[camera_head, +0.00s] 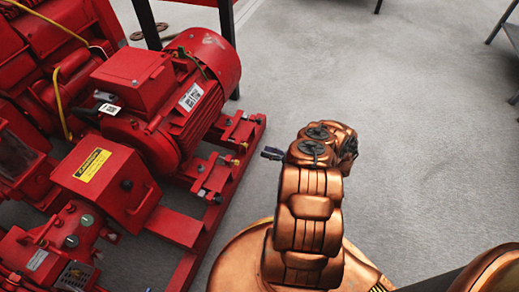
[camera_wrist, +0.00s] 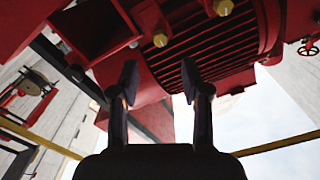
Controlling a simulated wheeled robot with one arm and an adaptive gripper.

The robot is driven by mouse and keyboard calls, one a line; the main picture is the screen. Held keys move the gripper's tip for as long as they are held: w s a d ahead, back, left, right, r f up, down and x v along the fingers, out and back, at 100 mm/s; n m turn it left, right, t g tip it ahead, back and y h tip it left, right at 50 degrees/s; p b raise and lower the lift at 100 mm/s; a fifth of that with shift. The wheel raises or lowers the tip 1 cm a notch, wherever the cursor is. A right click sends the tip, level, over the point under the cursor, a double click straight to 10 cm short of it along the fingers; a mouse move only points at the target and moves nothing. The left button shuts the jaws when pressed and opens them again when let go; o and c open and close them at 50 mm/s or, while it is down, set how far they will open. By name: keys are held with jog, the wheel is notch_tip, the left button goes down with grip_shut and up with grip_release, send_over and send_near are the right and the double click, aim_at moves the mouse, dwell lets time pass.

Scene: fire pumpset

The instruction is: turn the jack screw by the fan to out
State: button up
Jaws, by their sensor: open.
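The red motor (camera_head: 165,110) stands on a red base frame, with its rounded fan cover (camera_head: 212,58) at the upper end. Small jack screws with brass-coloured ends sit in brackets along the right side of the frame: one near the fan end (camera_head: 245,117), others lower down, including one (camera_head: 235,162). In the wrist view, brass bolt heads show above the fingers, one (camera_wrist: 160,40) near the middle and another (camera_wrist: 222,8) to the right. My gripper (camera_head: 271,153) is open and empty, right of the frame and apart from it. Its two fingers (camera_wrist: 160,82) point toward the motor's underside.
Dark table legs (camera_head: 500,22) stand at the far right.

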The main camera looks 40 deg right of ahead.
jog(key=shift+v, duration=1.4)
